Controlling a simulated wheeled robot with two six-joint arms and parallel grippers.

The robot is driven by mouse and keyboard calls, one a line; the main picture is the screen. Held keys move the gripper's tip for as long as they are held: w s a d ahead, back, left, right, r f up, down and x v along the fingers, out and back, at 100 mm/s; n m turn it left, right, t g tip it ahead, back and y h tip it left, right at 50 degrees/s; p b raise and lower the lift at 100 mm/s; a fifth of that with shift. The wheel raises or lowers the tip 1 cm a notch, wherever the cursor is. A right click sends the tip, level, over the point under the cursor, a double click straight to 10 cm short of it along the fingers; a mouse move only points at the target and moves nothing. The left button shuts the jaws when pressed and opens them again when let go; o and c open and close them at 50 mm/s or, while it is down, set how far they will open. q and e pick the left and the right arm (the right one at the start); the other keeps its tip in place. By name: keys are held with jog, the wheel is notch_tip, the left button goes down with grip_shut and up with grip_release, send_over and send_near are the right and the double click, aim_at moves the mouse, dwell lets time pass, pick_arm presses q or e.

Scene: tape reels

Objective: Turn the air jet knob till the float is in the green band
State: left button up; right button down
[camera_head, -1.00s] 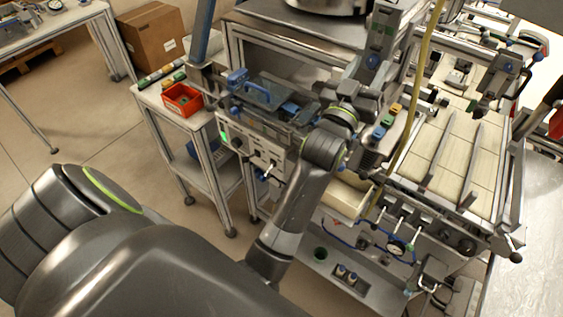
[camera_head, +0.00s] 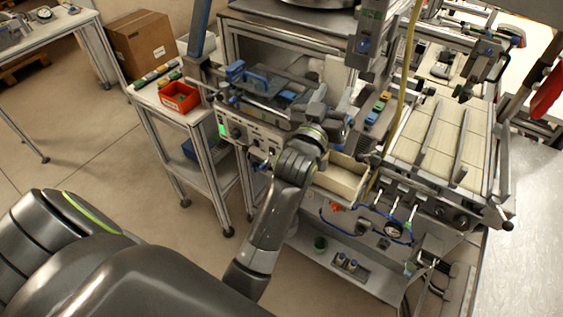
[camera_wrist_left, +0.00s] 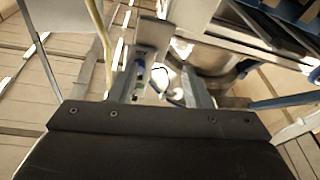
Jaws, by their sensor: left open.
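A grey upright unit (camera_head: 371,28) stands on the machine at the upper middle of the head view. It carries a blue knob (camera_head: 364,46) and a small green patch near its top; I cannot make out a float. My left gripper (camera_head: 340,104) is below and left of this unit, apart from the knob and partly hidden by its own wrist. In the left wrist view the two fingers of the left gripper (camera_wrist_left: 160,82) stand apart with nothing held; a pale unit with blue parts (camera_wrist_left: 150,52) shows beyond them. My right gripper is not in view.
A control box with a lit green display (camera_head: 222,130) is left of my wrist. A yellow hose (camera_head: 405,85) hangs right of the unit. A red bin (camera_head: 180,97) stands on the left cart.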

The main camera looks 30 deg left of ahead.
pick_arm(q)
jog(key=s+a+f+g, duration=0.3)
jog(key=s+f, duration=0.2)
jog(key=f, duration=0.2)
jog(key=s+a+f+g+y, duration=0.1)
jog(key=s+a+f+g, duration=0.2)
jog(key=s+f, duration=0.2)
jog(key=shift+a+f+g, duration=0.35)
jog(key=shift+f+g, duration=0.05)
jog(key=shift+f, duration=1.4)
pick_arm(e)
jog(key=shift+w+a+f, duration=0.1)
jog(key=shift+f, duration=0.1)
